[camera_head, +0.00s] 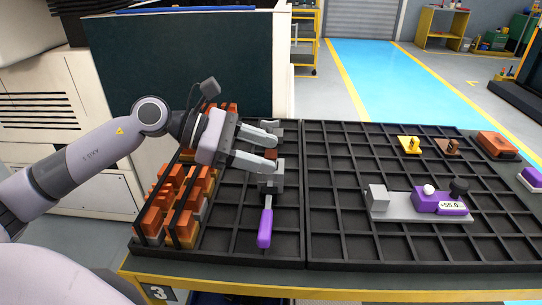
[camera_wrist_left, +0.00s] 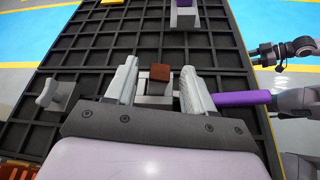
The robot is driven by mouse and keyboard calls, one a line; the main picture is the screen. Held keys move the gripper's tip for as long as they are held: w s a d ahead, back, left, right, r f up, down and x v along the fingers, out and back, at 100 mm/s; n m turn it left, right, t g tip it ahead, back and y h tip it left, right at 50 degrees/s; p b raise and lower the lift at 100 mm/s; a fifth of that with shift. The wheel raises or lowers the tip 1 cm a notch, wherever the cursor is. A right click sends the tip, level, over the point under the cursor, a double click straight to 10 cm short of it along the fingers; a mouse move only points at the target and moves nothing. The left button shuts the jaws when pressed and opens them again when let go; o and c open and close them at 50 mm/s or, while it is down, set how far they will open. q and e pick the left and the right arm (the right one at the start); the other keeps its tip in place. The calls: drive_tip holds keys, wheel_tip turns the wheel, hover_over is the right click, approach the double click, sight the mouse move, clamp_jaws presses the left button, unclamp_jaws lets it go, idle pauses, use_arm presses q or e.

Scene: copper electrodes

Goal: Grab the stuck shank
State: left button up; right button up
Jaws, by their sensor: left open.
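My left gripper (camera_head: 272,146) is open. Its two grey fingers stand on either side of a small copper-brown block (camera_head: 271,154), which is set on a grey holder (camera_head: 272,180). A purple handle (camera_head: 265,225) runs from the holder toward the table's front edge. In the left wrist view the copper-brown block (camera_wrist_left: 160,72) and grey holder (camera_wrist_left: 155,88) sit between the open fingers, with a gap at each side. I cannot tell which part is the stuck shank. A dark jaw-like end (camera_wrist_left: 265,55), probably my right gripper, shows at the right of the wrist view; its opening is unclear.
Racks of orange copper electrodes (camera_head: 175,200) stand left on the black gridded table (camera_head: 335,235). A grey and purple fixture (camera_head: 405,207) reading 55.0 lies right of centre. Small yellow (camera_head: 410,145) and brown (camera_head: 449,147) pieces lie behind it. Grid between holder and fixture is bare.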

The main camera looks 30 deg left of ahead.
use_arm(q)
drive_tip(key=shift+x, duration=1)
clamp_jaws()
drive_tip(key=shift+r, duration=0.1)
